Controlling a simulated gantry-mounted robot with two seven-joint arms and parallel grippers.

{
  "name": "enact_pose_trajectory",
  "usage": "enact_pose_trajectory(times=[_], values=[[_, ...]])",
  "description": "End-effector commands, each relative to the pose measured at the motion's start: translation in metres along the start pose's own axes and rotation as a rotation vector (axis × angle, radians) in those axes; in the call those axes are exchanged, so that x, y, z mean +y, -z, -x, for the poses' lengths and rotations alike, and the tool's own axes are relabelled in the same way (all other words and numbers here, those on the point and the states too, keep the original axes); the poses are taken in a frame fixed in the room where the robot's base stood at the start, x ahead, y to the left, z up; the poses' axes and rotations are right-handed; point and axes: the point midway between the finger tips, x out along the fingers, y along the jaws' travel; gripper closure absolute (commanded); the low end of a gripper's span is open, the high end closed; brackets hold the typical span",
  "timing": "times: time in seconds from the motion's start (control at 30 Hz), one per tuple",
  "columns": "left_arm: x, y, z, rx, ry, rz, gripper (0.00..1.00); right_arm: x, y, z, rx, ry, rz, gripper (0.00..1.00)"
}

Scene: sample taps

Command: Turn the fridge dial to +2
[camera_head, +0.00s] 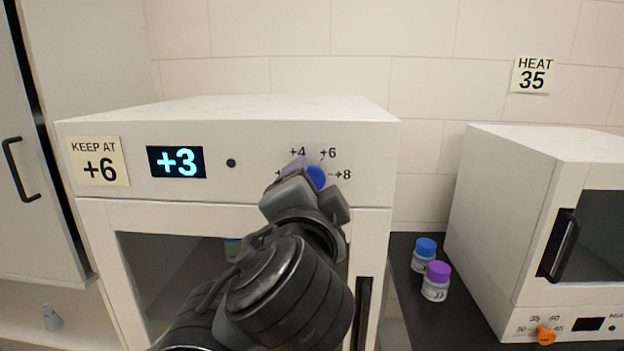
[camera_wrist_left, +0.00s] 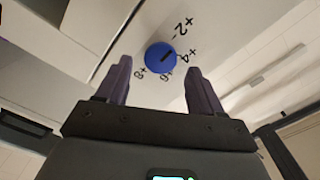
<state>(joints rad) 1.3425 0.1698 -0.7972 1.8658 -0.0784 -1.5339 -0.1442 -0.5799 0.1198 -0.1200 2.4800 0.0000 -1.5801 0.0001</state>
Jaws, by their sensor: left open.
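The blue fridge dial (camera_head: 316,177) is on the right of the fridge's top panel, partly hidden by my gripper; +4, +6 and +8 marks show around it. In the left wrist view the dial (camera_wrist_left: 158,60) has a dark pointer line aimed between +2 and +4. The fridge display (camera_head: 177,162) reads +3. My left gripper (camera_head: 303,172) is at the dial. Its two purple fingers (camera_wrist_left: 156,66) are open on either side of the dial, with gaps to it. My right gripper is not in view.
A note (camera_head: 100,162) on the fridge says KEEP AT +6. A blue-capped bottle (camera_head: 424,256) and a purple-capped bottle (camera_head: 436,282) stand on the dark counter at right. Beyond is a white heater (camera_head: 545,165) with an orange dial (camera_head: 545,335); a wall note (camera_head: 532,75) says HEAT 35.

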Motion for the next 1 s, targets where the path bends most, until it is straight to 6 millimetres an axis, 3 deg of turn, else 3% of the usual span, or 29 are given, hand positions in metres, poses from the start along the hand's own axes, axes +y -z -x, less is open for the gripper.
enact_pose_trajectory(times=[0.2, 0.43, 1.0], values=[[-0.002, 0.002, 0.039, 0.003, 0.000, -0.002, 0.33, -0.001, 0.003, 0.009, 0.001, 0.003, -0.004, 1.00], [-0.001, 0.001, 0.065, 0.000, 0.000, 0.000, 0.33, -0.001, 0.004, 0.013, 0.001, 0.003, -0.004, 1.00], [0.004, -0.003, 0.070, -0.009, -0.013, 0.002, 0.33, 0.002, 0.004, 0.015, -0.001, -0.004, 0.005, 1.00]])
